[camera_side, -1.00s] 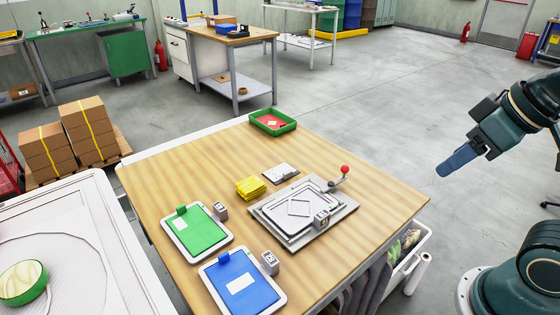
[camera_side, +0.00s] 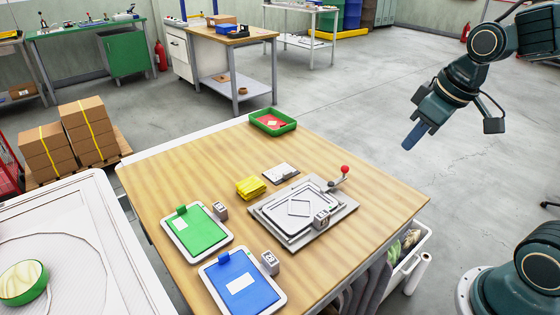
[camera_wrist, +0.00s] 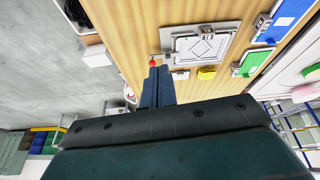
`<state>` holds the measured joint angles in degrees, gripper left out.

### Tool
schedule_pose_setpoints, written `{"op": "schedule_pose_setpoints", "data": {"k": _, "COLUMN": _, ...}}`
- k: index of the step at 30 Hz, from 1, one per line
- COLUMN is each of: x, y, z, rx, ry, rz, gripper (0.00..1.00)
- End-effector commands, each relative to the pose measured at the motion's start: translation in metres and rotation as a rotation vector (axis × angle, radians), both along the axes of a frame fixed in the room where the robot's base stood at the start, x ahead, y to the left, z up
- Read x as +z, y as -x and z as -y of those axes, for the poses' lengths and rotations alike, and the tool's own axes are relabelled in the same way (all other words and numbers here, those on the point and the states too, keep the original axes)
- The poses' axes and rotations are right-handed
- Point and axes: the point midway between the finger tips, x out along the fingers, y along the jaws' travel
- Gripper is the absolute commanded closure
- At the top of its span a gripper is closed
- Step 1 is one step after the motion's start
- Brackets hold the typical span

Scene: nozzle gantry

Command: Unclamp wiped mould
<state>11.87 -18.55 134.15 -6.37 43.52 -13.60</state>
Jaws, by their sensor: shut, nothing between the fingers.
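The mould (camera_side: 292,222) is a grey metal frame on a flat base plate, lying on the wooden table, with a diamond outline on its face. A clamp lever with a red knob (camera_side: 345,170) stands at its back right corner. A small metal block (camera_side: 321,219) sits at its front right edge. In the wrist view the mould (camera_wrist: 183,48) lies beyond my fingers, and the red knob (camera_wrist: 152,63) shows just past their tips. My gripper (camera_side: 416,136) is shut and empty, in the air to the right of the table and above it, apart from the lever.
A green tray (camera_side: 272,122) is at the back. A green clipboard (camera_side: 197,230) and a blue clipboard (camera_side: 242,281) lie in front. A white bin (camera_side: 408,262) stands beside the table's right edge.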

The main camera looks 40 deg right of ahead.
Motion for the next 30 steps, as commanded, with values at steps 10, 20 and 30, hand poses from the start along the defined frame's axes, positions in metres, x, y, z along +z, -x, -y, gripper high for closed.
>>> {"op": "schedule_pose_setpoints", "data": {"k": 10, "x": -0.030, "y": -0.043, "z": 0.030, "rx": 0.047, "ry": -0.012, "rz": -0.051, "gripper": 1.00}}
{"op": "schedule_pose_setpoints", "data": {"k": 20, "x": -0.052, "y": -0.064, "z": 0.049, "rx": 0.077, "ry": -0.026, "rz": -0.072, "gripper": 1.00}}
{"op": "schedule_pose_setpoints", "data": {"k": 30, "x": -0.054, "y": -0.067, "z": 0.052, "rx": 0.080, "ry": -0.026, "rz": -0.073, "gripper": 1.00}}
